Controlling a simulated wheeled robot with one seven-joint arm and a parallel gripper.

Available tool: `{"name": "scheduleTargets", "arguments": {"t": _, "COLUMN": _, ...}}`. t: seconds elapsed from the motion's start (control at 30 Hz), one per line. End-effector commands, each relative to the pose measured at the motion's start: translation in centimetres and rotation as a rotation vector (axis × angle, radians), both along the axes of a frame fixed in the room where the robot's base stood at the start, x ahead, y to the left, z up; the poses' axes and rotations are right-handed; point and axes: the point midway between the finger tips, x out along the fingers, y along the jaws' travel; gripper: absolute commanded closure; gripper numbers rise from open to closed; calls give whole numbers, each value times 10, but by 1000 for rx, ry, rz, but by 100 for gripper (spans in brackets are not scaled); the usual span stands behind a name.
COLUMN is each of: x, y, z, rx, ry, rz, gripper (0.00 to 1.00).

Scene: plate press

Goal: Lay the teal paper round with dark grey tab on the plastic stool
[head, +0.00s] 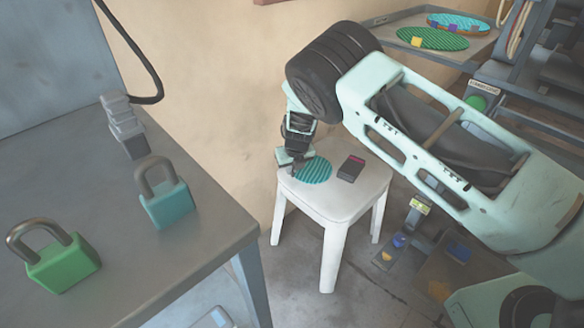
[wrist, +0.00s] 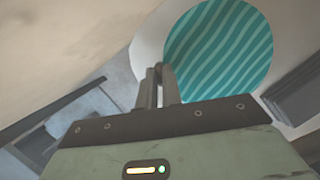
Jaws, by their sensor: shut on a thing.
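The teal striped paper round (head: 314,171) is at the left part of the white plastic stool's seat (head: 340,203). It also shows large in the wrist view (wrist: 222,48). My gripper (head: 294,172) is at the round's left edge. In the wrist view its fingers (wrist: 158,75) are close together at the round's near left edge, where the tab is hidden between or behind them. The round looks flat and at or very near the seat; I cannot tell whether it touches all over.
A grey table (head: 190,245) at left bears a green padlock (head: 63,265) and a teal padlock (head: 168,204). A tray (head: 400,28) at the back right holds a green round (head: 430,38) and other rounds.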

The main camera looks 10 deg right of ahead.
Motion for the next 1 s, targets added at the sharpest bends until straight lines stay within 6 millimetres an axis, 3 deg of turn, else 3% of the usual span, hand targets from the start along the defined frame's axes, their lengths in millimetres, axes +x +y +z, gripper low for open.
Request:
{"name": "scheduleTargets", "arguments": {"t": 0.03, "x": 0, "y": 0, "z": -1, "rx": 0, "ry": 0, "rz": 0, "gripper": 85}}
{"name": "scheduleTargets", "arguments": {"t": 0.1, "x": 0, "y": 0, "z": 0, "rx": 0, "ry": 0, "rz": 0, "gripper": 71}}
{"name": "scheduleTargets", "arguments": {"t": 0.47, "x": -1, "y": 0, "z": 6, "rx": 0, "ry": 0, "rz": 1, "gripper": 71}}
{"name": "scheduleTargets", "arguments": {"t": 1.0, "x": -30, "y": -5, "z": 102, "rx": 0, "ry": -1, "rz": 1, "gripper": 71}}
